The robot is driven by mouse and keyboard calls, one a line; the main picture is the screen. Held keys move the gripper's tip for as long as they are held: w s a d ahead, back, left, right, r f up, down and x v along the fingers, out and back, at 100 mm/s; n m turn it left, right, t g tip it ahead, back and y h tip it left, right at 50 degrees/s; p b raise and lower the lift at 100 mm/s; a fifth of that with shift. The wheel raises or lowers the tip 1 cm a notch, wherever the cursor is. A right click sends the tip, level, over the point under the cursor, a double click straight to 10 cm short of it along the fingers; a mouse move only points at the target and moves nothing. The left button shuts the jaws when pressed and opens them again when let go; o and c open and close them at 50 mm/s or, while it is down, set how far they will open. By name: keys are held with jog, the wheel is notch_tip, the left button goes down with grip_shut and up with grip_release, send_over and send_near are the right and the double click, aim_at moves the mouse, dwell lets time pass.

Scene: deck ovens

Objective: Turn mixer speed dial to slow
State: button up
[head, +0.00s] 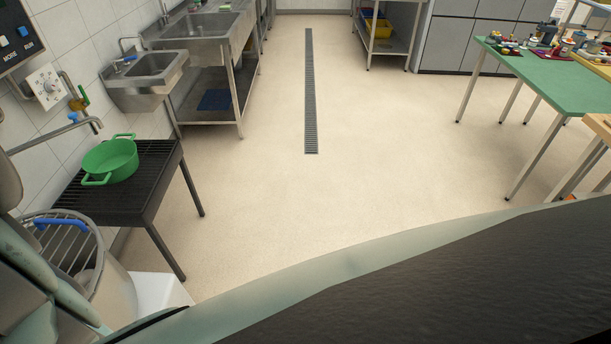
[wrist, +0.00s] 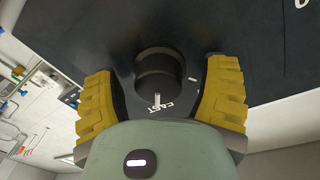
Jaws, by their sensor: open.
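In the wrist view a round black dial (wrist: 157,68) stands out from a dark panel (wrist: 125,35). A white mark at its lower edge points to the word FAST, which appears upside down. My gripper (wrist: 161,76) is open, with one yellow finger on each side of the dial. There are gaps between the fingers and the dial, and no contact shows. In the head view a mixer with a wire guard and bowl (head: 115,290) stands at the lower left; its speed dial does not show there.
A black rack table (head: 150,160) with a green pot (head: 111,158) stands beside the mixer. A green table (head: 550,75) stands at the right. The middle floor is clear.

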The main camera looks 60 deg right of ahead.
jog(key=shift+c, duration=0.3)
jog(key=shift+f, duration=0.1)
jog(key=c, duration=1.1)
